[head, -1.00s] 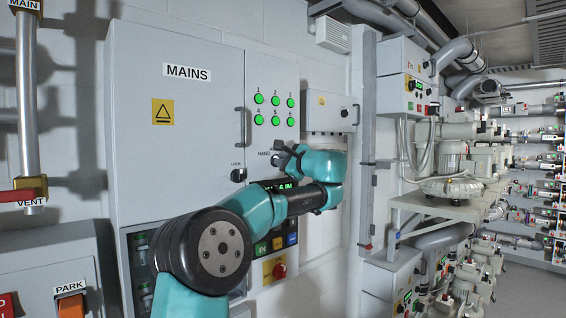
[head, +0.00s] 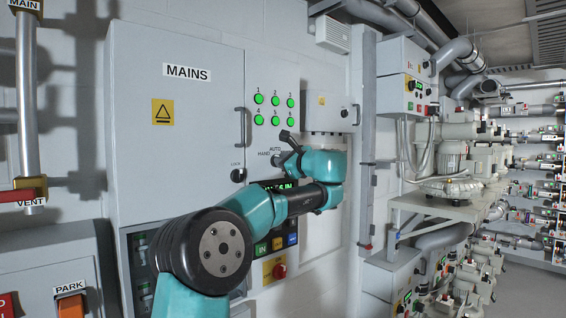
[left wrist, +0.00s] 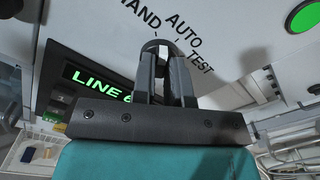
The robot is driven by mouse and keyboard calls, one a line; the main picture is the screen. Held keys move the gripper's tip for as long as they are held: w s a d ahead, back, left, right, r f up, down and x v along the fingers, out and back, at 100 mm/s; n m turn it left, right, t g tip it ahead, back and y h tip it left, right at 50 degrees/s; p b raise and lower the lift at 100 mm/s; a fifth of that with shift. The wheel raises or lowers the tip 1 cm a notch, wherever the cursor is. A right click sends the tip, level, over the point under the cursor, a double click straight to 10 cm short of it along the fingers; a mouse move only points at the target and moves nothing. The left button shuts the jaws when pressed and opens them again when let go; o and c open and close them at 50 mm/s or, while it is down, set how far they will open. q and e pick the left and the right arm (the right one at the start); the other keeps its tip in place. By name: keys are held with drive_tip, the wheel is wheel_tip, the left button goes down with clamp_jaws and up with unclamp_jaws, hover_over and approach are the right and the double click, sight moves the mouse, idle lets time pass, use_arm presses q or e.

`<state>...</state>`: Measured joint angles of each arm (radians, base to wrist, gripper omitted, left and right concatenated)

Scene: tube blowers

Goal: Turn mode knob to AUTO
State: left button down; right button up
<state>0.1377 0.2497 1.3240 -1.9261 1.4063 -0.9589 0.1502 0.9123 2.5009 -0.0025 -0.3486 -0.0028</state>
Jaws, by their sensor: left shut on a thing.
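My left gripper (left wrist: 163,62) is shut on the knob, one finger on each side. The fingers cover much of the knob, and I cannot tell which label it points at. In the head view my left gripper (head: 282,150) is at the panel just right of the HAND and AUTO labels; the knob is mostly hidden there.
Green lamps (head: 275,110) sit above the knob. A lit green display (left wrist: 97,76) reading LINE 6 is below it, partly covered by my arm in the head view. A LOCK switch (head: 238,175) and door handle (head: 242,127) are to the left. A small grey box (head: 325,116) is to the right.

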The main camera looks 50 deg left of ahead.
use_arm(q)
drive_tip(key=m, duration=0.6)
drive_tip(key=shift+w, duration=0.1)
idle(0.3)
drive_tip(key=c, duration=1.1)
unclamp_jaws()
drive_tip(key=shift+c, duration=0.2)
drive_tip(key=shift+d, duration=0.1)
drive_tip(key=d, duration=1.7)
drive_tip(key=shift+s+d, duration=0.15)
drive_tip(key=shift+s, duration=0.2)
